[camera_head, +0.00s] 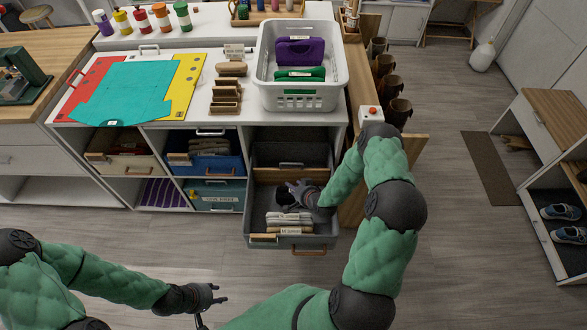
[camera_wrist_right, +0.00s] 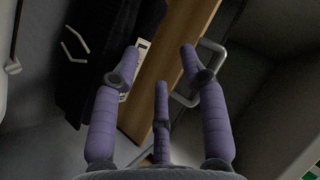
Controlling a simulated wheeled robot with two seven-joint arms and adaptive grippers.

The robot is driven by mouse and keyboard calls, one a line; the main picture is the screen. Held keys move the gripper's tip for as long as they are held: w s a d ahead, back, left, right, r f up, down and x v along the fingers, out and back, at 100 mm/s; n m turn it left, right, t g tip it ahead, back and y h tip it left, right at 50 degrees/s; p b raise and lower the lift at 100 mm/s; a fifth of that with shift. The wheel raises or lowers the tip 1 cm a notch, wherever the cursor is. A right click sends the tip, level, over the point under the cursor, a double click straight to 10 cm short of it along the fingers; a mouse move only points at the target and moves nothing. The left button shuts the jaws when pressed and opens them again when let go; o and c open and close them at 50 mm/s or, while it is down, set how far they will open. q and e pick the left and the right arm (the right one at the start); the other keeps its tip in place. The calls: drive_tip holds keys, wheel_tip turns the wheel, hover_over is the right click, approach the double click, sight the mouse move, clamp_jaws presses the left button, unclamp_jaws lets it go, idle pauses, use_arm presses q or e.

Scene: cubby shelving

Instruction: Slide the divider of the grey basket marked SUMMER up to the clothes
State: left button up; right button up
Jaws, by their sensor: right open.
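The grey basket (camera_head: 328,238) is pulled partway out of its cubby in the head view; its label is too small to read. Folded pale clothes (camera_head: 287,220) stand near its front. A divider with a tan wooden top edge (camera_head: 268,176) crosses it farther back, apart from the clothes. My right gripper (camera_head: 292,187) is inside the basket, between divider and clothes. In the right wrist view, its spread fingers (camera_wrist_right: 161,60) are open and empty over a wooden strip (camera_wrist_right: 182,40); contact cannot be told. My left gripper (camera_head: 212,300) is low at the front, apart from everything, fingers spread.
A white basket (camera_head: 302,100) with purple and green items stands on the white counter above. A blue bin (camera_head: 206,166) and a teal bin (camera_head: 214,197) sit in cubbies to the left. Floor in front is clear.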

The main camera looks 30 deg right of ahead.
drive_tip(key=shift+s+d+r+m+t+h, duration=0.15)
drive_tip(key=shift+m+t, duration=0.1)
drive_tip(key=shift+m, duration=0.3)
drive_tip(key=shift+s+d+m+t+h, duration=0.15)
drive_tip(key=shift+m+t, duration=0.1)
drive_tip(key=shift+m, duration=0.3)
wheel_tip(320, 180, up, 3)
drive_tip(key=s+d+m+t+h+b, duration=0.1)
drive_tip(key=s+m+t+h, duration=0.15)
drive_tip(key=m, duration=0.45)
drive_tip(key=m+t+b, duration=0.2)
drive_tip(key=b, duration=0.1)
hover_over(292, 174)
drive_tip(key=s, duration=0.2)
drive_tip(key=shift+w+f, duration=0.25)
drive_tip(key=shift+f, duration=0.15)
clamp_jaws()
